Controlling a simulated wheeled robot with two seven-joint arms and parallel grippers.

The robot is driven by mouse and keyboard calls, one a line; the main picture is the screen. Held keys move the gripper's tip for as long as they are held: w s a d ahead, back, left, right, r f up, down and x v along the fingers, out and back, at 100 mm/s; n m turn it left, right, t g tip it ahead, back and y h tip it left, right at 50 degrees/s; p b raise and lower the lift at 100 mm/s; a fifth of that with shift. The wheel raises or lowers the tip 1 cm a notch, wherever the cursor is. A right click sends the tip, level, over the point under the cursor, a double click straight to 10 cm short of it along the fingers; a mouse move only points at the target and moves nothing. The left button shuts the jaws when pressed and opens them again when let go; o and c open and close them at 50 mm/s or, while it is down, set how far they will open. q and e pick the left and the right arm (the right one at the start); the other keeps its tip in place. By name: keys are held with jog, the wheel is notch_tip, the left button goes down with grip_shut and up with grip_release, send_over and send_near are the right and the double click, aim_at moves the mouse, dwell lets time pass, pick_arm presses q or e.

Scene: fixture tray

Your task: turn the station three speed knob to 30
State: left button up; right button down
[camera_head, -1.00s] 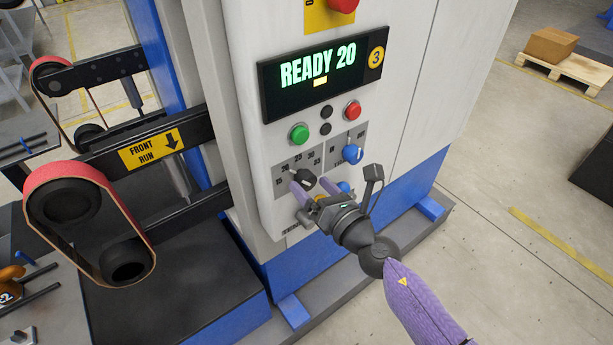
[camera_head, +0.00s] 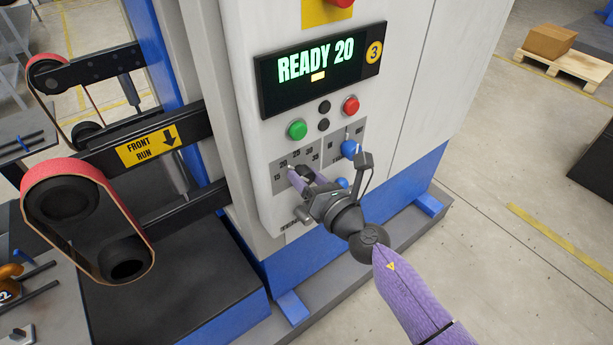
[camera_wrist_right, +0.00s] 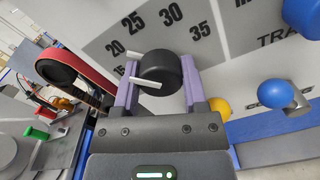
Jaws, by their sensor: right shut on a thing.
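The black speed knob (camera_head: 307,171) sits on the grey dial plate on the front of the station three cabinet. My right gripper (camera_head: 305,179) has its two purple fingers on either side of the knob, shut on it. In the right wrist view the knob (camera_wrist_right: 160,70) lies between the fingers, with white marks on its left side, towards the 20. The dial numbers 15, 20, 25, 30 and 35 show around it. The display (camera_head: 320,67) reads READY 20, beside a yellow disc marked 3. My left gripper is out of view.
A green button (camera_head: 297,130) and a red button (camera_head: 350,106) sit above the dial. Blue knobs (camera_head: 349,149) are close on the right. A yellow ball-shaped part (camera_wrist_right: 220,108) is near the right finger. A belt unit (camera_head: 72,205) stands at the left.

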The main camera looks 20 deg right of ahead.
jog(key=m+p, duration=0.1)
jog(key=m, duration=0.3)
jog(key=m+p, duration=0.1)
jog(key=m, duration=0.2)
jog(key=shift+m, duration=0.3)
jog(key=m+p, duration=0.1)
jog(key=m, duration=0.3)
jog(key=shift+p, duration=0.3)
jog(key=shift+m+p, duration=0.5)
jog(key=shift+m, duration=1.4)
jog(key=shift+g, duration=0.3)
jog(key=shift+c, duration=0.7)
grip_release()
